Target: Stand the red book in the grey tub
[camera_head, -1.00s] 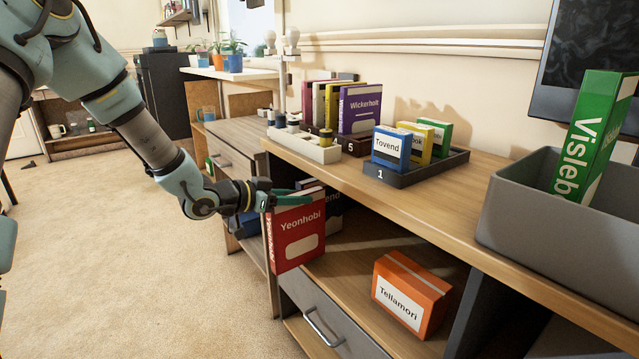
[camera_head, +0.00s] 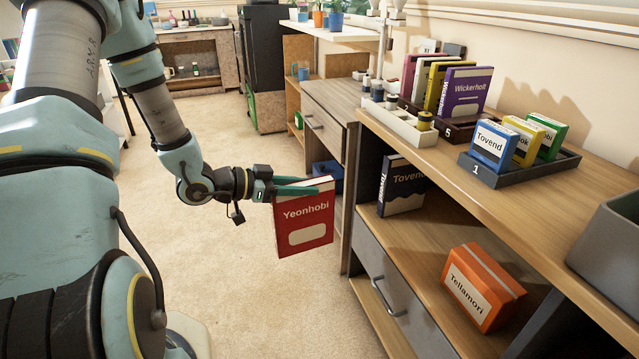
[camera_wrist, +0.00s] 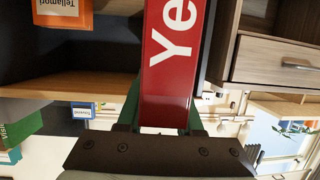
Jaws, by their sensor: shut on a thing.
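The red book (camera_head: 304,222), labelled Yeonhobi, hangs upright in the air in front of the shelf unit. My gripper (camera_head: 300,188) is shut on its top edge. In the wrist view the red book (camera_wrist: 172,60) sits between the green fingers (camera_wrist: 163,118), its lettering turned sideways. The grey tub (camera_head: 612,240) stands on the desk top at the right edge of the head view, and only its left part shows. The book is well to the left of the tub and lower than the desk top.
An orange Tellamori box (camera_head: 478,290) and a dark blue Tovend book (camera_head: 402,190) are on the shelf below the desk top. A dark tray (camera_head: 520,172) with small books and a white organiser (camera_head: 402,124) stand on top. Open carpet (camera_head: 225,290) lies left of the unit.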

